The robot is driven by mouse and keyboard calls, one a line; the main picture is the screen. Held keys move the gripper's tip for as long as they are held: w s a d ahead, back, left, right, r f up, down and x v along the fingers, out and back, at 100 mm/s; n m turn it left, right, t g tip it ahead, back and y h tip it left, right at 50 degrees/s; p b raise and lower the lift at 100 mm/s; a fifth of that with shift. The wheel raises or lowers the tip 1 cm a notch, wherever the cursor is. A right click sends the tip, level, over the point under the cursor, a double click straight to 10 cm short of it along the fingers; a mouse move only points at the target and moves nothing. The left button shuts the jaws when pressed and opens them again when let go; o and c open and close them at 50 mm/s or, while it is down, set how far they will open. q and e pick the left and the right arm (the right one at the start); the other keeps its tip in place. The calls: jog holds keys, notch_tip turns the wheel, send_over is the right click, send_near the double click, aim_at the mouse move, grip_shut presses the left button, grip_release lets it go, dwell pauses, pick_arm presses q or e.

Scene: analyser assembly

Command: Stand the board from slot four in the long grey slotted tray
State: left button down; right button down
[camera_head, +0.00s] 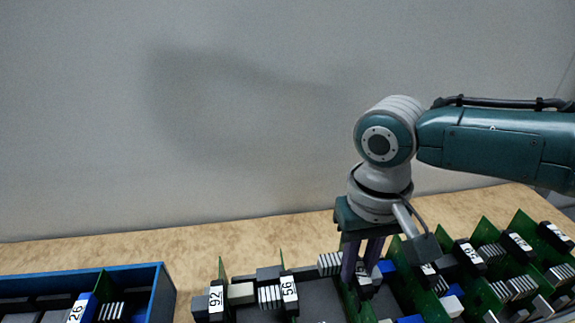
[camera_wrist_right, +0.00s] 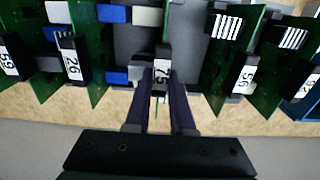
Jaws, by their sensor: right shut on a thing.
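My right gripper (camera_head: 361,272) points down and is shut on a green board with a black block labelled 75 (camera_wrist_right: 162,75). The right wrist view shows the gripper's two dark fingers (camera_wrist_right: 160,95) on either side of that block. In the head view the held board (camera_head: 352,303) is partly hidden by the fingers. It is upright in the row of boards in the grey tray (camera_head: 318,298). Its lower edge is hidden, so I cannot tell whether it is seated in a slot. My left gripper is not in view.
Boards labelled 92 (camera_head: 216,299) and 56 (camera_head: 289,290) stand left of the held board. Several more boards (camera_head: 470,252) stand close on its right. A blue-walled container (camera_head: 160,290) with a board labelled 26 (camera_head: 80,310) is at the left. A wall rises behind the wooden table (camera_head: 240,243).

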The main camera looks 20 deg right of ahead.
jog(key=shift+f+b, duration=0.3)
jog(key=shift+f, duration=0.1)
dwell(0.6)
jog(key=c, duration=0.7)
grip_release()
jog(key=shift+o, duration=0.6)
jog(key=shift+r+p, duration=0.2)
jog(key=shift+p, duration=0.25)
jog(key=shift+r+p, duration=0.4)
jog(key=shift+p, duration=0.05)
jog(key=shift+r+p, duration=0.7)
jog(key=shift+p, duration=0.15)
jog(key=shift+r+p, duration=0.7)
jog(key=shift+p, duration=0.15)
